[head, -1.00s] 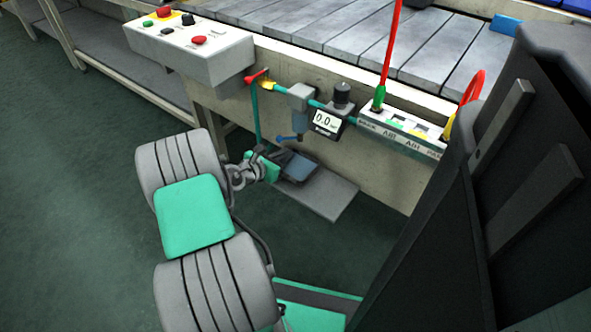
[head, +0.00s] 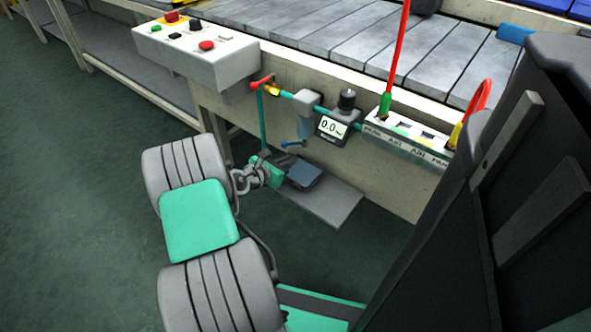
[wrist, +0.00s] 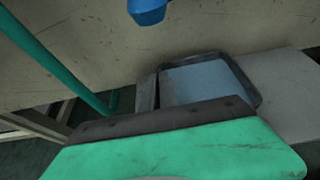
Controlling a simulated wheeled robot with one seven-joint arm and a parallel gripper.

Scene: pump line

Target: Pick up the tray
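The tray (head: 304,173) is a small, shallow, dark-rimmed tray with a blue-grey floor. It lies on a grey shelf plate (head: 325,203) low against the beige panel, below the gauge. It also shows in the wrist view (wrist: 207,82), where its near edge is hidden behind my gripper. My gripper (head: 276,173), green and dark grey, is just left of the tray in the head view. In the wrist view its green and dark part (wrist: 160,120) fills the bottom, close in front of the tray. I cannot tell whether it touches the tray or how far its fingers are apart.
A blue-handled drain (head: 292,143) hangs above the tray and shows in the wrist view (wrist: 147,10). A teal pipe (head: 262,120) runs down at the left. A gauge (head: 332,127) and a control box (head: 197,52) are higher up.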

